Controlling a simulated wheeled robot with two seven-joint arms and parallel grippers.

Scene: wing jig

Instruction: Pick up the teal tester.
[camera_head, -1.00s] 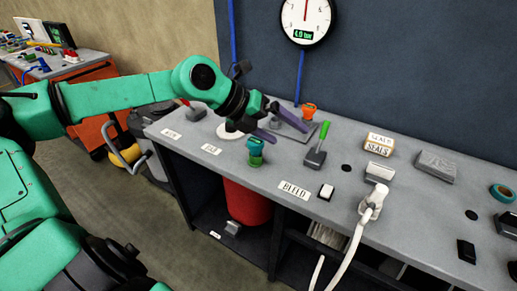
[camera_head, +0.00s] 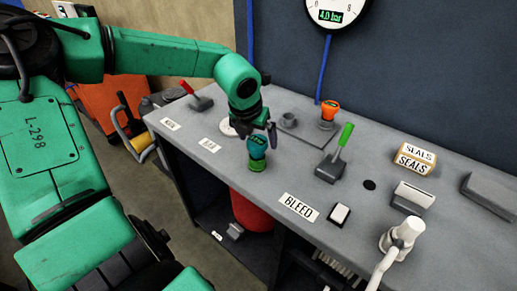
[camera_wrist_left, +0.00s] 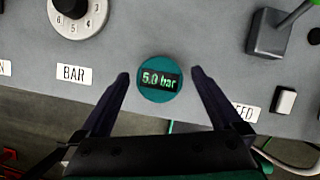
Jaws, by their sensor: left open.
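The teal tester (camera_head: 257,148) stands upright on a green base near the front edge of the grey bench. In the left wrist view its round teal top (camera_wrist_left: 160,92) has a display reading 5.0 bar. My left gripper (camera_head: 262,135) is over and behind the tester in the head view. In the left wrist view the open fingers of the left gripper (camera_wrist_left: 160,75) lie to either side of the tester, with gaps on both sides. I cannot tell whether the fingertips are down to its height. My right gripper is not in view.
A white dial (camera_wrist_left: 77,15) is behind the tester to its left. A green-handled lever (camera_head: 335,160), an orange-topped device (camera_head: 329,112) and a white switch (camera_head: 339,214) stand to the right. A white hose fitting (camera_head: 401,238) is at the front right. Labels lie along the bench edge.

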